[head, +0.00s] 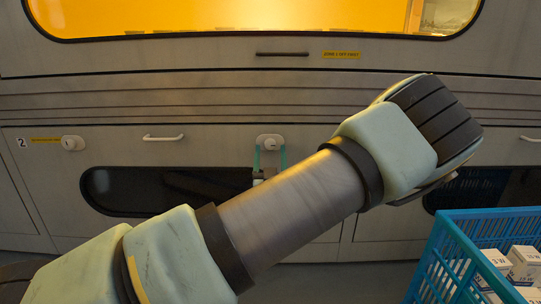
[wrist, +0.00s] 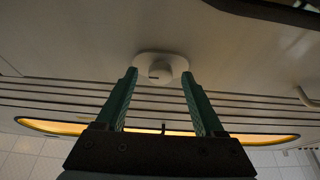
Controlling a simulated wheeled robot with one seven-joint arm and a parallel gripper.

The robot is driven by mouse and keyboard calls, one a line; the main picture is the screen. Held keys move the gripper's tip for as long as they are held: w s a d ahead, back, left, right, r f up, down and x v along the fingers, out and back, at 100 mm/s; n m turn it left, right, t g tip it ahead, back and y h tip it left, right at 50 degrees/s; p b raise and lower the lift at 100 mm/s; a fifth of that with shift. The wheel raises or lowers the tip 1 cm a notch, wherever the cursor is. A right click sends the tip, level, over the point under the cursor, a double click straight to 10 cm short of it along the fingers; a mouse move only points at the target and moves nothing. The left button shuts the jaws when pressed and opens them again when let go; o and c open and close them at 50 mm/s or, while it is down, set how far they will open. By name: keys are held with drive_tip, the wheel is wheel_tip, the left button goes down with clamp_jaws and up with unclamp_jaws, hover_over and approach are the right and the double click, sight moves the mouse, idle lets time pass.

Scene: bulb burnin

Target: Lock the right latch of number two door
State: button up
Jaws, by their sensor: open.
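Number two door (head: 215,150) is a grey panel with a "2" label at its left end and a dark window. Its right latch (head: 270,139) is a white rounded plate with a knob. It also shows in the wrist view (wrist: 160,66), where the picture is upside down. My gripper (head: 270,153) is open, with one green finger on each side of the latch; in the wrist view the fingertips (wrist: 158,76) flank the knob with gaps. I cannot tell whether the tips reach past the knob. The door's left latch (head: 72,143) is a similar white knob.
A white bar handle (head: 163,137) sits between the latches. An orange-lit window (head: 230,18) is above, with a dark handle (head: 282,54) below it. A blue crate (head: 446,250) with white boxes (head: 523,262) stands at lower right. My forearm crosses the middle of the head view.

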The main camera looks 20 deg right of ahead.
drive_tip(key=shift+w+d+r, duration=0.15)
drive_tip(key=shift+w+r, duration=0.05)
drive_tip(key=shift+w, duration=0.25)
clamp_jaws()
idle(0.3)
idle(0.9)
